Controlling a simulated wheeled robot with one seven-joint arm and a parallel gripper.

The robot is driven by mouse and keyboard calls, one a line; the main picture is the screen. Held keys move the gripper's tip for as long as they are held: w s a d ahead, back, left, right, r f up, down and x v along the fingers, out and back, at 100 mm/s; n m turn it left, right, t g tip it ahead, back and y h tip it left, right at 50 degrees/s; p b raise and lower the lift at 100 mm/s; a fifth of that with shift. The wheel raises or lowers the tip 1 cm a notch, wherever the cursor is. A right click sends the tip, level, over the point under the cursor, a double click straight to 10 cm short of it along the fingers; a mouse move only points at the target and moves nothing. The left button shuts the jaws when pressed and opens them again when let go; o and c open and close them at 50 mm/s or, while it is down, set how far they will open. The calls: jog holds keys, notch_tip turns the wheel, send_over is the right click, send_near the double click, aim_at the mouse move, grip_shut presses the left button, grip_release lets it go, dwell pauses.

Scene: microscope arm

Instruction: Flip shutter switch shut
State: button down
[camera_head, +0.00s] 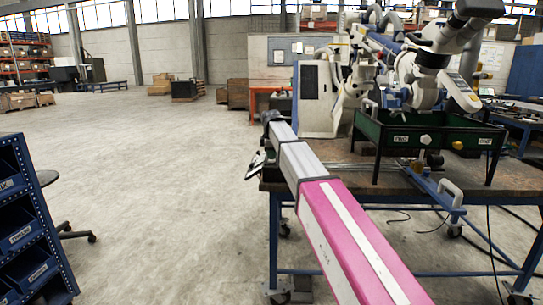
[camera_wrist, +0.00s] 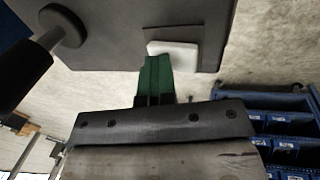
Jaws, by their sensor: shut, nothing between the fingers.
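In the wrist view my gripper (camera_wrist: 155,62) is shut, its green fingers together and empty. The fingertips reach the lower edge of a white rounded block (camera_wrist: 172,52) on a dark grey panel (camera_wrist: 120,42). This block looks like the shutter switch, but I cannot be sure. The fingertips overlap its edge in the picture; I cannot tell whether they touch it. Whether the switch is flipped open or shut does not show. In the head view my pink and grey arm reaches toward the left end of the workbench (camera_head: 398,184), and the gripper is hard to make out.
A microscope (camera_head: 430,65) stands over a green stand (camera_head: 430,137) with labels and knobs on the bench. A black knob on a stem (camera_wrist: 62,27) is left of the fingers in the wrist view. Blue bin shelves (camera_head: 32,215) stand left; open floor lies between.

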jog(key=shift+s+f, duration=0.2)
jog(key=shift+s, duration=0.8)
jog(key=shift+w+r, duration=0.1)
jog(key=shift+r, duration=0.05)
jog(key=shift+a+r, duration=0.1)
jog(key=shift+r, duration=0.15)
notch_tip(320, 180, up, 13)
jog(key=s, duration=0.2)
jog(key=shift+s, duration=0.35)
jog(key=shift+r, duration=0.1)
